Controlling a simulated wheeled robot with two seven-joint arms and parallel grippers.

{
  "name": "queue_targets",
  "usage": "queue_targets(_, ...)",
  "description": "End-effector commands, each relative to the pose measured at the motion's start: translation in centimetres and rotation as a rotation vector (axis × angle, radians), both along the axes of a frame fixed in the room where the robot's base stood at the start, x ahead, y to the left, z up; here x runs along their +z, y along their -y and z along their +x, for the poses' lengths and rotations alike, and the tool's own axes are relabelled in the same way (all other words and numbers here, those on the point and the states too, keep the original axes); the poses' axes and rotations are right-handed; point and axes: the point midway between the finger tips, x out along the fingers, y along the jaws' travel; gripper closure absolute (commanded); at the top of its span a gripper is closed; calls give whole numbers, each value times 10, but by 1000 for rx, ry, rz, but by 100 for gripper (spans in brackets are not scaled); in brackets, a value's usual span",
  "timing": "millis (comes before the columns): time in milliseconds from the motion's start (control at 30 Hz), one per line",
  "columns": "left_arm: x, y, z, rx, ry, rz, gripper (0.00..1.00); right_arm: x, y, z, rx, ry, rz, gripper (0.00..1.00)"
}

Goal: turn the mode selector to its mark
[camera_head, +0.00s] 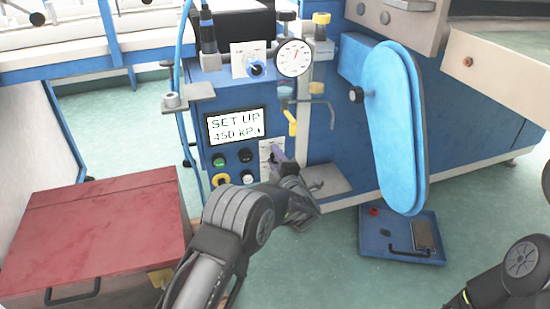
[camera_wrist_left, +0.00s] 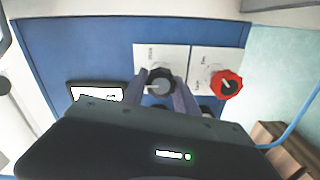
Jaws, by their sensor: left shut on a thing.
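The mode selector (camera_wrist_left: 160,80) is a dark round knob with a grey face on a white marked plate (camera_wrist_left: 147,53), seen in the left wrist view. My left gripper (camera_wrist_left: 161,92) is shut on it, one finger on each side. In the head view my left gripper (camera_head: 279,160) reaches the front of the blue cabinet (camera_head: 318,150), at a white label plate (camera_head: 266,146). The fingers hide most of the knob there. The plate's lettering is too small to read, and I cannot tell which mark the knob points at. My right gripper is out of view.
A display (camera_head: 236,126) reads "SET UP 450 kPa", above several buttons. A red knob (camera_wrist_left: 228,85) sits right of the selector in the wrist view. A gauge (camera_head: 293,58) and yellow handle (camera_head: 292,123) are above my gripper. A red-lidded box (camera_head: 95,225) stands lower left.

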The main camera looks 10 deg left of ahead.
Motion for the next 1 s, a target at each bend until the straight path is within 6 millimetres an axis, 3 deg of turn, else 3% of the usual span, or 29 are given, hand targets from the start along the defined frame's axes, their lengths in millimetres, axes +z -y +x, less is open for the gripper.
queue_targets(1000, 4, 3, 1, -2, -504, 795, 100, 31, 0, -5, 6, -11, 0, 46)
